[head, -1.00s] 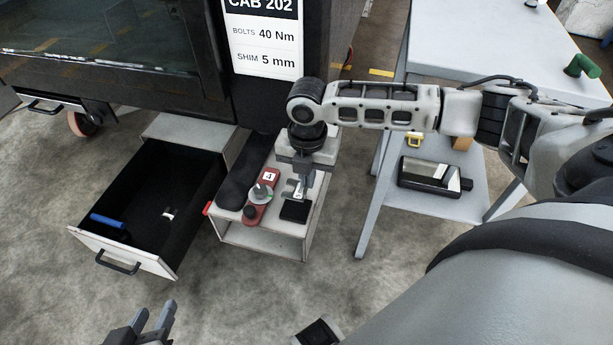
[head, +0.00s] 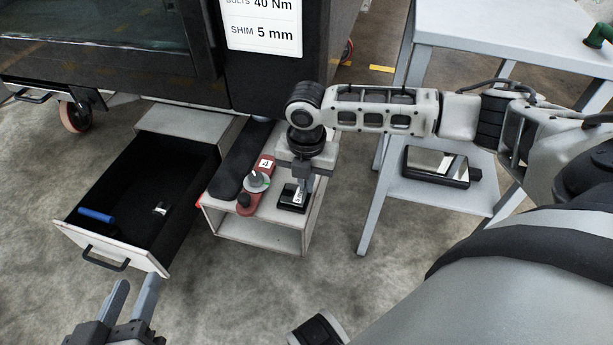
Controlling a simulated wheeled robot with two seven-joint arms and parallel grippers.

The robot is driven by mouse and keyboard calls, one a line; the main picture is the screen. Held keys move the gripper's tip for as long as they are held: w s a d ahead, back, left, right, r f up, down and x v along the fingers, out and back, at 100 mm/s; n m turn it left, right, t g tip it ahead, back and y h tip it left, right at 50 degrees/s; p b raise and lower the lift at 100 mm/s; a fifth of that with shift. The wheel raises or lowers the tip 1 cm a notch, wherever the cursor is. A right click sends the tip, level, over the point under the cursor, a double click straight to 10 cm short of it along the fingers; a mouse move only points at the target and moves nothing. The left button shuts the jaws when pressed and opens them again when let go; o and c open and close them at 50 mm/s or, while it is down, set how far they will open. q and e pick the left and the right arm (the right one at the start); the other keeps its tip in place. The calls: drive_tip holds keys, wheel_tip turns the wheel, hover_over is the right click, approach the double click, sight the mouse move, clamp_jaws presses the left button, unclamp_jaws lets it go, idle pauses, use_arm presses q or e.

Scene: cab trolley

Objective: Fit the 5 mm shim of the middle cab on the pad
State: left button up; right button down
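The cab (head: 275,80) carries a white card (head: 260,25) reading SHIM 5 mm. Below it stands a small trolley top (head: 230,207). A black pad (head: 292,207) lies at its front right. A small pale shim (head: 299,196) with dark marking is at the tips of my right gripper (head: 300,192), which points straight down at the pad. The fingers look close together on the shim; whether the shim touches the pad is hard to tell. My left gripper (head: 132,300) is at the bottom left, empty, its two fingers apart.
A red tool with a dial (head: 260,182) lies left of the pad, beside a black cushion-like shape (head: 238,165). An open drawer (head: 75,237) holds a blue-handled item (head: 96,215) and a small light piece (head: 160,208). A black-framed mirror (head: 440,166) lies on the table's lower shelf.

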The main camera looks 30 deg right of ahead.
use_arm(q)
drive_tip(key=shift+r, duration=0.25)
use_arm(e)
drive_tip(key=shift+f, duration=0.4)
idle(0.3)
idle(0.4)
drive_tip(key=c, duration=1.6)
unclamp_jaws()
use_arm(q)
drive_tip(key=shift+f, duration=0.1)
